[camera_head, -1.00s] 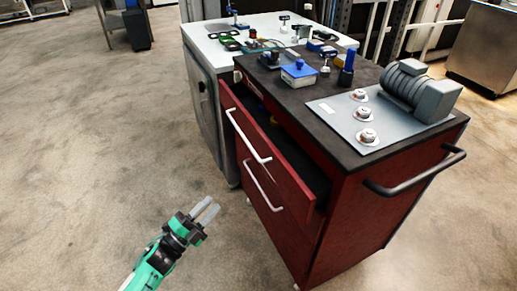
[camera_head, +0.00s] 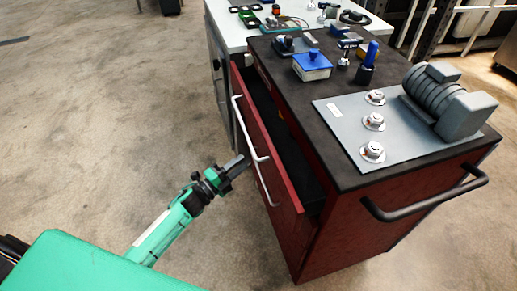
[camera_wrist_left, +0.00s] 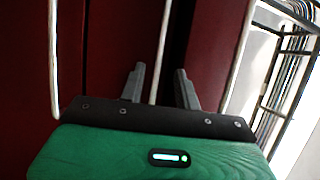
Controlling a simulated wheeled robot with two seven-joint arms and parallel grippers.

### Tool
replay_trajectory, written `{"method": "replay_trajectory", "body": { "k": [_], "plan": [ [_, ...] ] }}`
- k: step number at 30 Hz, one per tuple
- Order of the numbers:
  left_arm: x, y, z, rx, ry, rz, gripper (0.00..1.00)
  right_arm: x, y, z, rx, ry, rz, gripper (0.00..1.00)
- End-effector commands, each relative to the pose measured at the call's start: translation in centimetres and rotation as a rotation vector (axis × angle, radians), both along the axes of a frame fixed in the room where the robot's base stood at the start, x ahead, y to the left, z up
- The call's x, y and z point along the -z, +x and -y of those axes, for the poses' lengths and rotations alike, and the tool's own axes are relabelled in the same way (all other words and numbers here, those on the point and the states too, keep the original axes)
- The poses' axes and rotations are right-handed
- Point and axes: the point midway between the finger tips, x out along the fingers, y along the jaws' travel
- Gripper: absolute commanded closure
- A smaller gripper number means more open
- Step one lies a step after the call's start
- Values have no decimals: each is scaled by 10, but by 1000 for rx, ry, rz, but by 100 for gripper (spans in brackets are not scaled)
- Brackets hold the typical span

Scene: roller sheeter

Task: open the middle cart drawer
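The red cart (camera_head: 335,235) has its top drawer (camera_head: 268,135) pulled partly out, with a pale bar handle (camera_head: 247,128) on its front. A lower pale handle (camera_head: 268,187), apparently the middle drawer's, shows below it. My left gripper (camera_head: 241,164) is close to the cart front beside this lower handle. In the left wrist view, my left gripper (camera_wrist_left: 160,82) is open, and a pale bar handle (camera_wrist_left: 161,45) runs between its fingers. I cannot tell whether they touch it. Another handle (camera_wrist_left: 53,60) lies to the left there. My right gripper is out of view.
The dark cart top (camera_head: 290,75) carries a roller machine (camera_head: 445,100), a blue-lidded box (camera_head: 312,65) and small tools. A side rail (camera_head: 425,205) sticks out at the right. A white-topped cabinet (camera_head: 228,35) stands behind. The floor left of the cart is clear.

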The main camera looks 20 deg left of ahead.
Motion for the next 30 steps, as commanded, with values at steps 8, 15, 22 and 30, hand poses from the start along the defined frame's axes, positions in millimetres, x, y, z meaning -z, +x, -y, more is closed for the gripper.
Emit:
{"method": "replay_trajectory", "body": {
  "k": [8, 15, 22, 30],
  "plan": [
    [-12, 45, 30, 1, -2, 2, 68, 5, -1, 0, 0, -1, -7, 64],
    [-14, 65, 42, 0, -2, 0, 68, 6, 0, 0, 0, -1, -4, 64],
    [-15, 68, 45, 0, -1, -1, 68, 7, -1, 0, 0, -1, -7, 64],
    [-15, 68, 45, 0, -2, -1, 95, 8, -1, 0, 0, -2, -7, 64]
  ]
}}
